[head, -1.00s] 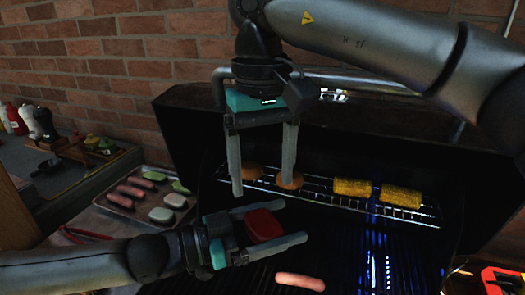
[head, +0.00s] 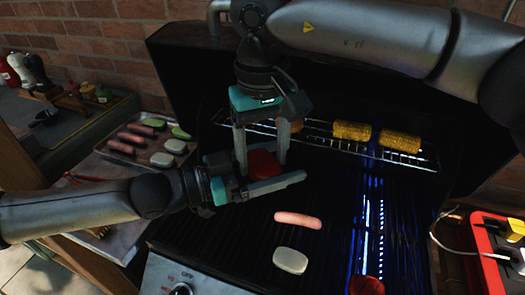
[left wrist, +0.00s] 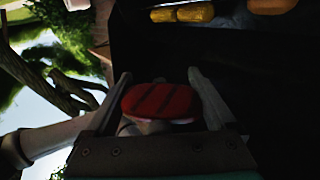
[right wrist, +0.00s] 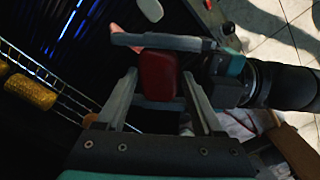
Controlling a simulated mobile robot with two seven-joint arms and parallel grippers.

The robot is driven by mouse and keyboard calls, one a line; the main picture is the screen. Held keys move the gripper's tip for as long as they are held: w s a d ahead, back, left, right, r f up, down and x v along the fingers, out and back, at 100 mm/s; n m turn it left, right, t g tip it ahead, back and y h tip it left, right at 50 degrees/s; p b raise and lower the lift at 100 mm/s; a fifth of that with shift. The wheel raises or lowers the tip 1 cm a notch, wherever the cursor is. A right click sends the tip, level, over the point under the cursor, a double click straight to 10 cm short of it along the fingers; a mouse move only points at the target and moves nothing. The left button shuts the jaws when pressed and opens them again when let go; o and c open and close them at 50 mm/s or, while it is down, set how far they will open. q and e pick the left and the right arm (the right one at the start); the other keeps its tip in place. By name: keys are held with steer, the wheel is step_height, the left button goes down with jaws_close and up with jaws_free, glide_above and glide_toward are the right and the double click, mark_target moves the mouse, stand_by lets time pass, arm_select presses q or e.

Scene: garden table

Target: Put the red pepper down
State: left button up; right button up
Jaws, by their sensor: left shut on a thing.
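The red pepper (head: 263,165) is a flat red piece; in the left wrist view its face shows dark grill stripes (left wrist: 160,101). My left gripper (head: 270,172) is shut on it above the grill. My right gripper (head: 262,160) points down with its fingers apart, one on either side of the pepper. In the right wrist view the pepper (right wrist: 158,74) shows between my right fingertips, with a left finger crossing just past it. I cannot tell if the right fingers touch it. Another red piece (head: 367,286) lies at the grill's front edge.
The grill grate (head: 335,215) holds a sausage (head: 298,220) and a pale slice (head: 290,260). Corn (head: 352,131) and a patty (head: 318,127) are on the raised rack. A tray (head: 128,154) of food stands left; a red box (head: 492,250) right. The grate between is clear.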

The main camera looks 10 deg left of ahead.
steer(key=c, duration=0.7)
arm_select(q)
steer(key=o, duration=1)
arm_select(e)
steer(key=shift+c, duration=1)
arm_select(q)
steer(key=shift+o, duration=0.8)
arm_select(e)
steer(key=shift+c, duration=0.6)
